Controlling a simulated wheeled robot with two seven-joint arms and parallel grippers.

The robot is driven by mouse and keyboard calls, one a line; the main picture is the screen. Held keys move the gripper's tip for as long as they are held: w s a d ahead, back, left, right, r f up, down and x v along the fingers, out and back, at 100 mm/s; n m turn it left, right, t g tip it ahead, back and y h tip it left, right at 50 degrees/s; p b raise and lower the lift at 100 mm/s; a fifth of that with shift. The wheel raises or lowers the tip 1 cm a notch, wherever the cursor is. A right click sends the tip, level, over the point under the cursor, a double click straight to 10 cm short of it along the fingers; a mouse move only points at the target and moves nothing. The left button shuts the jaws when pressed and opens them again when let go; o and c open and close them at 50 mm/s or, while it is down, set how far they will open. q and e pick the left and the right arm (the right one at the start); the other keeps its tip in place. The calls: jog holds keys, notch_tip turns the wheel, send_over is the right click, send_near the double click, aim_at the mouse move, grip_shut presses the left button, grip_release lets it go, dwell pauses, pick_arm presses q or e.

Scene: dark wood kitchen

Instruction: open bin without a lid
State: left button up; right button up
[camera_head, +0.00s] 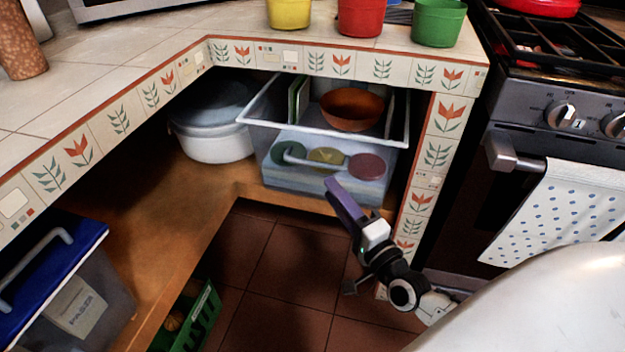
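A clear plastic bin with a white rim (325,137) and no lid stands in the open shelf under the counter, right of the middle. A brown bowl (351,110) shows within its rim. A pale bar handle crosses its front, where green, yellow and red round shapes show. Another bin, at the lower left, has a blue lid (60,262) with a pale handle on it. My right gripper (336,184) has purple fingers pointing up at the front of the lidless bin, below its handle; contact and finger gap cannot be made out. My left gripper is out of view.
A white pot (215,135) stands on the shelf left of the lidless bin. A green crate (190,318) is at the bottom left. The tiled counter post and oven (540,170) bound the right side. Brown floor tiles (285,255) are clear in front.

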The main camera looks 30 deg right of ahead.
aim_at(312, 163)
jog(key=w, duration=0.3)
jog(key=w+r+b, duration=0.1)
jog(key=w, duration=0.2)
jog(key=w+d, duration=0.1)
jog(key=w, duration=0.3)
jog(key=shift+w+r, duration=0.1)
jog(key=shift+r, duration=0.2)
grip_shut()
